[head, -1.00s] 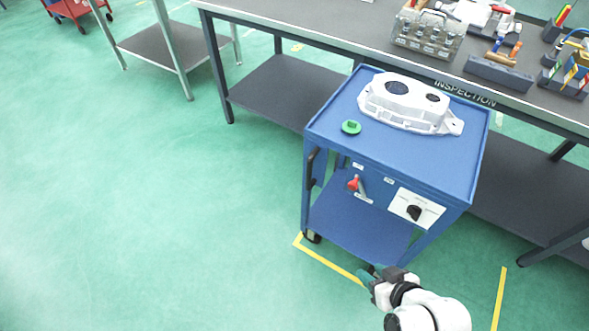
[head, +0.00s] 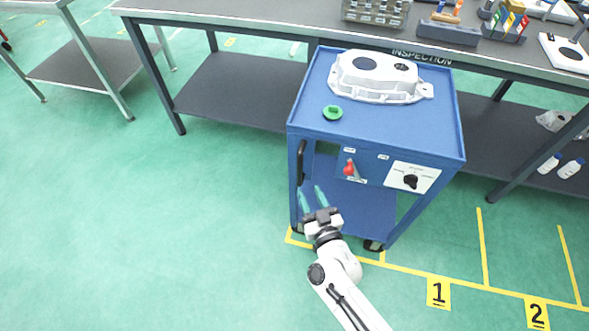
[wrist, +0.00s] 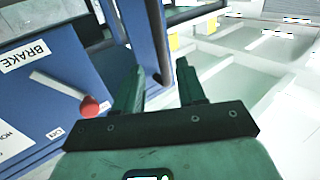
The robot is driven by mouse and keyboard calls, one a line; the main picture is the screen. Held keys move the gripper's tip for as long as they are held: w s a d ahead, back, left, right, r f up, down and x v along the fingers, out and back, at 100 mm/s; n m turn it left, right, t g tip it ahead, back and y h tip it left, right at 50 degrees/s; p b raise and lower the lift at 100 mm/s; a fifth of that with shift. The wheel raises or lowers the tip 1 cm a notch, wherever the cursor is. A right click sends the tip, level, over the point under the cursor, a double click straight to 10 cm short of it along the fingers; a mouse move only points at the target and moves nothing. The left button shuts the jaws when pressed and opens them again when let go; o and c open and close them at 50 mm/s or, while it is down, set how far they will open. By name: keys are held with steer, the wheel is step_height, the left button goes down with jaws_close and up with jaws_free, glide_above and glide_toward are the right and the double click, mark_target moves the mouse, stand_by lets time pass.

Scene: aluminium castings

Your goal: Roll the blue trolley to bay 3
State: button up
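The blue trolley (head: 385,135) stands against the inspection bench, its wheels on or near the yellow floor lines. In the wrist view the red knob (wrist: 88,106) and the BRAKE label are left of my fingers. My gripper (head: 311,192) is open and empty, with green fingers just below the handle in the picture. I cannot tell whether they touch the trolley.
A white casting (head: 375,75) and a green disc (head: 332,112) lie on the trolley top. Yellow floor plates marked 1 (head: 438,293) and 2 (head: 537,313) are to the right; no plate 3 shows. The inspection bench (head: 260,22) runs behind. Green floor at left is clear.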

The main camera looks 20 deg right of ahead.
mark_target(300, 173)
steer(key=w+b, duration=0.2)
steer(key=w, duration=0.7)
steer(key=shift+w+d+b, duration=0.15)
steer(key=shift+w+b, duration=0.05)
steer(key=shift+b, duration=0.1)
steer(key=shift+c, duration=0.5)
jaws_close()
